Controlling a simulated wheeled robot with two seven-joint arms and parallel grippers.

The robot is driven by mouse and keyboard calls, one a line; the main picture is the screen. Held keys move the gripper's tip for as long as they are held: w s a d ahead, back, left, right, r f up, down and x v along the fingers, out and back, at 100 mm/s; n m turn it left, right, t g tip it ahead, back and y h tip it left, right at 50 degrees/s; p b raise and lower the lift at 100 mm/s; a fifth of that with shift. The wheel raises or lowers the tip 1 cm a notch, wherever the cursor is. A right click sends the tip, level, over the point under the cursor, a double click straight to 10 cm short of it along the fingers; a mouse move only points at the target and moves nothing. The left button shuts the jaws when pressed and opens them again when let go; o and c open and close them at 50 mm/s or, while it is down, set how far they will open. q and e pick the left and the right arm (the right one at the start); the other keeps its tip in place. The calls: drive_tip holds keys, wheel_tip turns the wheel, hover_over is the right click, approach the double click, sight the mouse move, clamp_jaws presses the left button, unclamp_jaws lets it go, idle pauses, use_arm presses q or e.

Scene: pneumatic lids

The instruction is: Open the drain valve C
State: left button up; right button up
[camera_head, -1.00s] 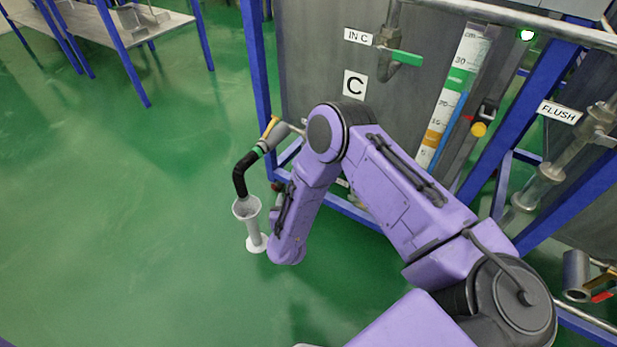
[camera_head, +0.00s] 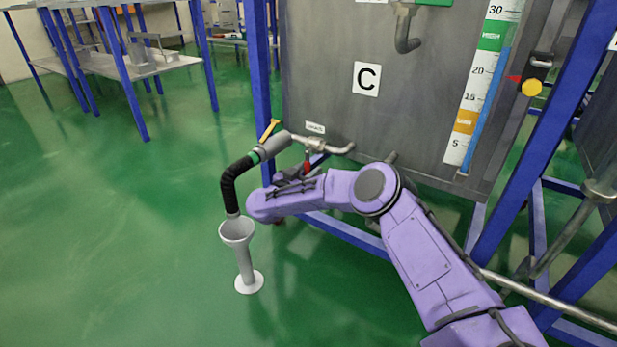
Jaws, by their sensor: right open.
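The drain valve C (camera_head: 313,146) sits on a pipe low on tank C (camera_head: 330,85), under a small white label. Its red handle (camera_head: 307,166) hangs down, crosswise to the pipe. A grey coupling with a yellow lever (camera_head: 268,130) and a black bent hose (camera_head: 233,182) lead from it down to a grey funnel (camera_head: 238,231). My right gripper (camera_head: 314,171) is small and mostly hidden behind my purple forearm, close by the red handle. It is open; I cannot tell whether it touches the handle. My left gripper is not in view.
Blue frame posts (camera_head: 258,90) and a low blue beam stand around the tank. A level gauge (camera_head: 484,85) with a yellow knob (camera_head: 531,88) beside it is on the right. A metal table (camera_head: 150,62) stands at the back left. The green floor at left is clear.

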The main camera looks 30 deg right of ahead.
drive_tip(key=shift+x, duration=0.9)
clamp_jaws()
